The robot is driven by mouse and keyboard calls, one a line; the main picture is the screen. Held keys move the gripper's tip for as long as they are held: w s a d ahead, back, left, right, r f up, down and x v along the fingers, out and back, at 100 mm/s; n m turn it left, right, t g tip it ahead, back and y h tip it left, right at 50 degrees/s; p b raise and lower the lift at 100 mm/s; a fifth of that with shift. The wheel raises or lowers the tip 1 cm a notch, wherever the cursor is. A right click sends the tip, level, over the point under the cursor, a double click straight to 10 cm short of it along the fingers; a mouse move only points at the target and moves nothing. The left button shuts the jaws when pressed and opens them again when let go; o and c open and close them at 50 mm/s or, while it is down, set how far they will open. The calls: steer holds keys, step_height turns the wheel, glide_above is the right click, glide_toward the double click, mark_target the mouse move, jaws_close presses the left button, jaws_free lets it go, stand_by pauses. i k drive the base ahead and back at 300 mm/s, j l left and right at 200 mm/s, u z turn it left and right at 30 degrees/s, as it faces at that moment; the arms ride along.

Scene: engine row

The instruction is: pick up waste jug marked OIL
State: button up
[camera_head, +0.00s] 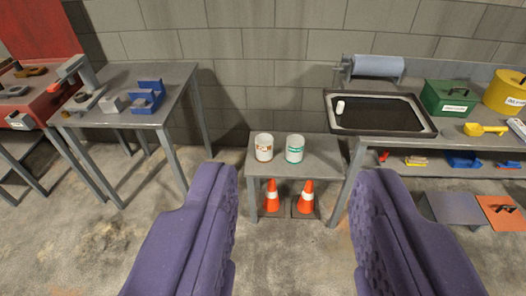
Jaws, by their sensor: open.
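Two pale round containers stand upright side by side on a small grey table (322,172) in the middle. The left container (264,147) has a brown-orange label, and the right container (295,149) has a teal label. Their lettering is too small to read, so I cannot tell which one is marked OIL. My gripper (297,172) shows as two wide-apart purple fingers in the foreground. It is open with nothing between the pads, and both containers appear beyond it, in the gap.
Two orange cones (271,198) (306,198) stand under the small table. A workbench (455,143) on the right holds a black-framed tray (333,112), a green box (445,97) and a yellow container (505,93). A grey table (180,85) with a blue block (147,98) stands left.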

mark_target(264, 142)
steer(key=i+j, duration=0.15)
steer(key=i, duration=0.9)
steer(key=i+j, duration=0.15)
steer(key=i, duration=0.95)
steer(key=i+j, duration=0.15)
steer(key=i, duration=0.9)
